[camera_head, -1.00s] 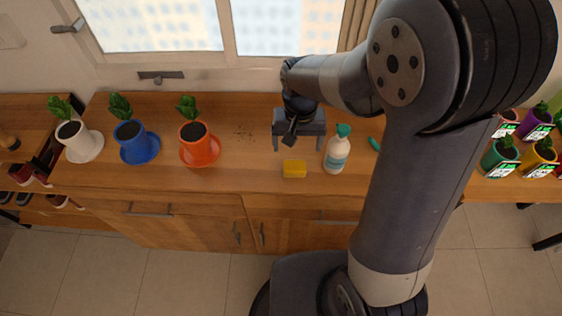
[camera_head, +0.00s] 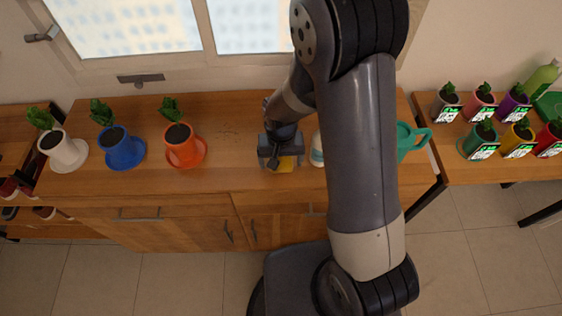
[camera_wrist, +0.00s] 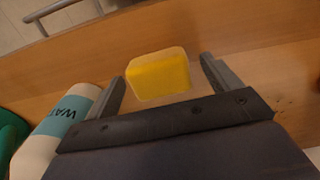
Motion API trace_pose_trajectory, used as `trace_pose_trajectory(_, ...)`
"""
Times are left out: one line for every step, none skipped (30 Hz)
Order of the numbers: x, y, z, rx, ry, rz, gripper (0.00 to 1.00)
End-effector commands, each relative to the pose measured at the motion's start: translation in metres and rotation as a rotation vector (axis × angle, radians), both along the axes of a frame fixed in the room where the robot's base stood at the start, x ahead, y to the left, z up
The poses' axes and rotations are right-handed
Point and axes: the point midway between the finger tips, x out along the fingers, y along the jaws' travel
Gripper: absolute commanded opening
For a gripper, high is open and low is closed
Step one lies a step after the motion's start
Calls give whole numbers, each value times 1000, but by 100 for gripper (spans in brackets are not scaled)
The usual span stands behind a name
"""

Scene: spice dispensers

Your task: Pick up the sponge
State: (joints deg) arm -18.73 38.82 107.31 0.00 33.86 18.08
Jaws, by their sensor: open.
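The yellow sponge (camera_wrist: 158,75) lies on the wooden counter and shows between and just beyond the fingertips in the wrist view. My gripper (camera_wrist: 162,75) is open, with one finger to each side of the sponge and a visible gap on both sides. In the head view my gripper (camera_head: 282,164) is over the sponge (camera_head: 287,163), which is partly hidden by it. I cannot tell the exact height of the fingers above the counter.
A white bottle (camera_wrist: 65,125) with a teal label stands close beside one finger. A green watering can (camera_head: 408,140) is to the right. White (camera_head: 64,153), blue (camera_head: 123,152) and orange (camera_head: 184,150) pots stand left. The counter (camera_head: 230,145) between orange pot and gripper is clear.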

Motion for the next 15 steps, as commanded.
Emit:
trace_pose_trajectory(0, 0, -2, 0, 1, 0, 85)
trace_pose_trajectory(0, 0, -3, 0, 1, 0, 85)
trace_pose_trajectory(0, 0, -3, 0, 1, 0, 85)
trace_pose_trajectory(0, 0, -3, 0, 1, 0, 85)
trace_pose_trajectory(0, 0, -3, 0, 0, 0, 85)
trace_pose_trajectory(0, 0, -3, 0, 0, 0, 85)
trace_pose_trajectory(0, 0, -3, 0, 0, 0, 85)
trace_pose_trajectory(0, 0, -3, 0, 0, 0, 85)
trace_pose_trajectory(0, 0, -3, 0, 0, 0, 82)
trace_pose_trajectory(0, 0, -3, 0, 0, 0, 80)
trace_pose_trajectory(0, 0, -3, 0, 0, 0, 77)
trace_pose_trajectory(0, 0, -3, 0, 0, 0, 74)
trace_pose_trajectory(0, 0, -3, 0, 0, 0, 71)
trace_pose_trajectory(0, 0, -3, 0, 0, 0, 69)
trace_pose_trajectory(0, 0, -3, 0, 0, 0, 66)
